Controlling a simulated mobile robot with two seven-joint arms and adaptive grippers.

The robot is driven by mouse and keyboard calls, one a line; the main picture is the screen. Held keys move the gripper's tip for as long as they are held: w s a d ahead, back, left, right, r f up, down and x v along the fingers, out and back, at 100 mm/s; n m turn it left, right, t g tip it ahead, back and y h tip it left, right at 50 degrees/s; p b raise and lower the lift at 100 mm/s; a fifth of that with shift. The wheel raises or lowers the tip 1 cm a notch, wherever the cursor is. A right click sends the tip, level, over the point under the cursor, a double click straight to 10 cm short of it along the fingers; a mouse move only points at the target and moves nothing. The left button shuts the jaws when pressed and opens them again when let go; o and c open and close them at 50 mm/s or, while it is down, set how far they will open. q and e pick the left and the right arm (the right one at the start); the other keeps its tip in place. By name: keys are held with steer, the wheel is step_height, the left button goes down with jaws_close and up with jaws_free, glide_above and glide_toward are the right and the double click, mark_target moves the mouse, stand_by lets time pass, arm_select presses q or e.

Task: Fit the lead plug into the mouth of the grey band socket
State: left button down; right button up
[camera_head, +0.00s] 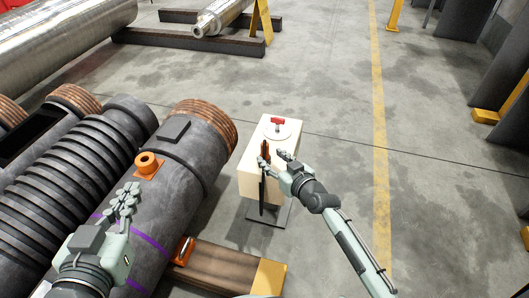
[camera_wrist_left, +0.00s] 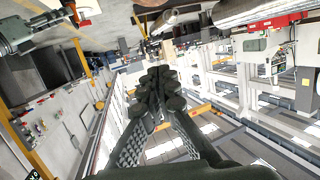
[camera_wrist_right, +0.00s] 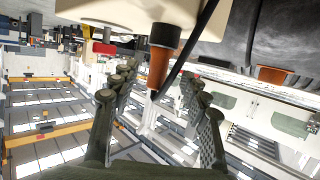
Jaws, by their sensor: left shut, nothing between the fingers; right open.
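The lead plug (camera_head: 265,149) is orange and stands at the near edge of a cream box. In the right wrist view the plug (camera_wrist_right: 160,62) has a black collar and lies between the spread fingers, with a gap each side. My right gripper (camera_head: 272,160) is open around it, not clamped. The plug's black lead (camera_head: 262,196) hangs down the box's side. An orange socket (camera_head: 148,163) with a round mouth sits on the barrel's upper side. I cannot tell for certain which band is grey. My left gripper (camera_head: 126,198) is shut and empty over the barrel.
The cream box (camera_head: 252,186) carries a red handle (camera_head: 277,121) on top. The large barrel (camera_head: 190,165) has a purple band (camera_head: 150,243). A second orange fitting (camera_head: 183,250) is low on its side. A timber beam (camera_head: 222,268) lies in front.

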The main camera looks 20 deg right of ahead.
mark_target(267, 153)
steer(key=b+x, duration=0.1)
steer(key=x, duration=0.3)
steer(key=shift+w+f, duration=0.2)
steer(key=shift+w, duration=0.15)
arm_select(q)
steer(key=d+r+t+h, duration=0.2)
steer(key=d+r+t, duration=0.1)
steer(key=r, duration=0.3)
arm_select(e)
steer(key=shift+w, duration=0.3)
jaws_close()
